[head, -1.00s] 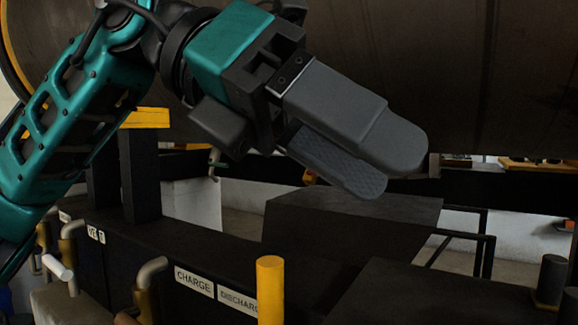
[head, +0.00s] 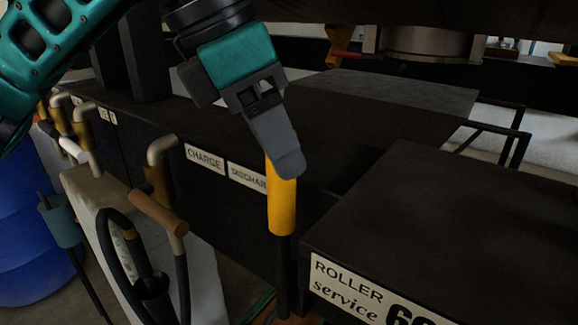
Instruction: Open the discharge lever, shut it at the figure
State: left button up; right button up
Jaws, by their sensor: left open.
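My left gripper (head: 285,165) hangs fingers down in the middle of the head view. It is open, though its fingers overlap from this side, so the gap does not show. Its fingertips cover the top of a yellow-topped upright post (head: 282,208); I cannot tell whether they touch. A partly covered DISCHARGE label (head: 246,178) is just left of the post, beside a CHARGE label (head: 204,158). A brown handle (head: 159,212) on a pipe stands further left. I cannot tell which part is the discharge lever. No readable figure or gauge shows. My right gripper is not in view.
A dark box marked ROLLER service (head: 400,235) stands close right of the post. Bent grey pipes (head: 160,150) and a black hose (head: 112,250) are at left, with a blue drum (head: 25,230) behind. A large dark drum (head: 400,15) hangs above.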

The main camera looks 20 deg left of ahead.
aim_at(295, 182)
pick_arm(q)
jog(key=shift+x, duration=2.2)
jog(key=shift+r, duration=0.1)
grip_shut()
